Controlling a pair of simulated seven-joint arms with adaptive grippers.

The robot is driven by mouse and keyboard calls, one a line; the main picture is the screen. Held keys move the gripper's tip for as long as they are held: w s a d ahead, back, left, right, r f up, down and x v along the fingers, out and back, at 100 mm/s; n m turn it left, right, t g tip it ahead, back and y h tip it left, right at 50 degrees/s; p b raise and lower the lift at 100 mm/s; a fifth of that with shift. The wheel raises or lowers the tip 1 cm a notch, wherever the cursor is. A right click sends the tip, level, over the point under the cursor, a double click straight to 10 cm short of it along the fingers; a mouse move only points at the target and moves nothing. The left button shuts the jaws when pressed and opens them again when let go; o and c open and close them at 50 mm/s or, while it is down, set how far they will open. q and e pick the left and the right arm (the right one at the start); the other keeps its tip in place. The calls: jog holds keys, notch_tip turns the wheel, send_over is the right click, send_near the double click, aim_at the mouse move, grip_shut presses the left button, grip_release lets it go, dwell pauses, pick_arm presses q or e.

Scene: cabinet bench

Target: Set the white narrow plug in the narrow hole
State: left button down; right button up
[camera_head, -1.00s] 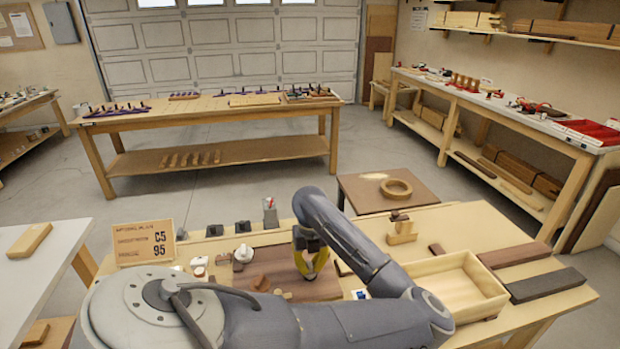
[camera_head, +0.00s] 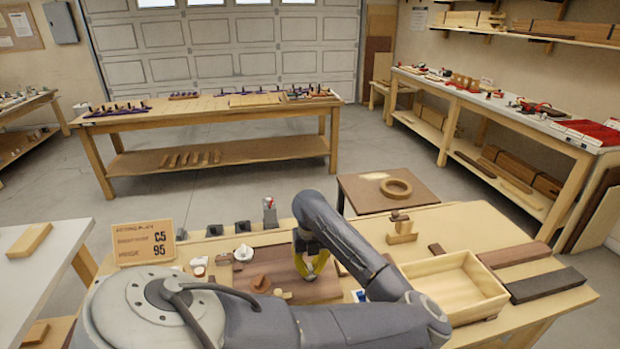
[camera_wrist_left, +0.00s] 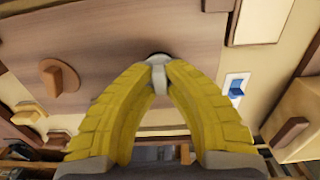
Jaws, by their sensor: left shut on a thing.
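My left gripper (camera_head: 313,268) reaches down over the brown board (camera_head: 275,265) on the bench. In the left wrist view its yellow fingers (camera_wrist_left: 157,72) are shut on a small pale piece, apparently the white narrow plug (camera_wrist_left: 159,78). Only a short part of it shows between the fingertips. A dark rounded spot (camera_wrist_left: 157,55) lies right at the plug's far end, over the board; I cannot tell whether it is the narrow hole or whether the plug is inside it. My right gripper is not in view.
A wooden knobbed piece (camera_wrist_left: 60,78) stands left of the fingers on the board. A blue-and-white item (camera_wrist_left: 235,87) lies to the right. An open wooden tray (camera_head: 455,285) and dark planks (camera_head: 545,285) occupy the bench's right side.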

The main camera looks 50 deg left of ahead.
pick_arm(q)
jog(key=shift+f, duration=0.4)
dwell(0.4)
jog(key=c, duration=0.9)
grip_release()
jog(key=shift+r, duration=0.1)
jog(key=shift+r, duration=3.6)
